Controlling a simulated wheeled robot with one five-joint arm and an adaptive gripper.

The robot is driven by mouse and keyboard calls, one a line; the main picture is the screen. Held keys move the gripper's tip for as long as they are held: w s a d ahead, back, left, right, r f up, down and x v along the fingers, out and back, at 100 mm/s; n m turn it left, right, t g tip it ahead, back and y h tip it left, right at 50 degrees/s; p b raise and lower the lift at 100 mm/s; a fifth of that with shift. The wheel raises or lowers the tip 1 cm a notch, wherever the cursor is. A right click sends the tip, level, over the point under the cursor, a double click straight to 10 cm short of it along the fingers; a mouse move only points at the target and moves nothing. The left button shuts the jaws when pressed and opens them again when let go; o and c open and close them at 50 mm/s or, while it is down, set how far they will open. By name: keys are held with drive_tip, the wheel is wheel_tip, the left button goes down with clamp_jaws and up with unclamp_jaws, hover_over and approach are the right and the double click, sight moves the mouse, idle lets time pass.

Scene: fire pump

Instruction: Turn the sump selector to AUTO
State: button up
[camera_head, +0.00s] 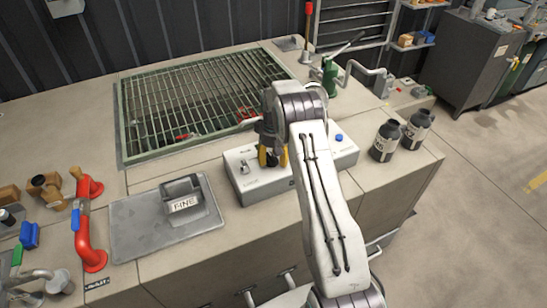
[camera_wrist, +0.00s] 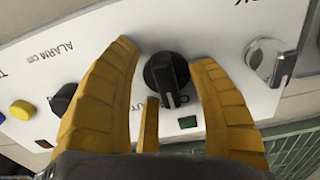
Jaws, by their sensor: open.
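A white control box (camera_head: 246,178) sits on the counter, below my gripper (camera_head: 272,157). Gaps show between the knob and both fingers. The knob's white pointer line points toward the bottom of the picture. A small green indicator (camera_wrist: 188,122) is near it. The label beside this knob is mostly hidden by the left finger, so I cannot read whether it is the sump selector.
A second black knob (camera_wrist: 62,98), partly hidden, and a yellow button (camera_wrist: 21,110) are left on the panel, near "ALARM" lettering. A green grating (camera_head: 200,100) lies behind the box; two dark bottles (camera_head: 386,141) stand right.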

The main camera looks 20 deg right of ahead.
drive_tip(key=shift+c, duration=0.5)
clamp_jaws()
drive_tip(key=shift+f+m+b, duration=0.1)
drive_tip(key=shift+m+b, duration=0.2)
drive_tip(key=shift+s+a+f+m+b, duration=0.1)
drive_tip(key=shift+m+b, duration=0.75)
drive_tip(key=shift+m, duration=0.05)
drive_tip(key=m+b, duration=0.1)
drive_tip(key=m, duration=0.1)
drive_tip(key=shift+m, duration=0.3)
drive_tip(key=m+b, duration=0.1)
drive_tip(key=m, duration=0.2)
drive_tip(key=shift+a+m+b, duration=0.2)
drive_tip(key=shift+m+b, duration=0.1)
drive_tip(key=shift+b, duration=0.05)
drive_tip(key=shift+a+m+b, duration=0.1)
drive_tip(key=shift+m+b, duration=0.2)
drive_tip(key=shift+m, duration=1.3)
drive_tip(key=shift+s, duration=0.1)
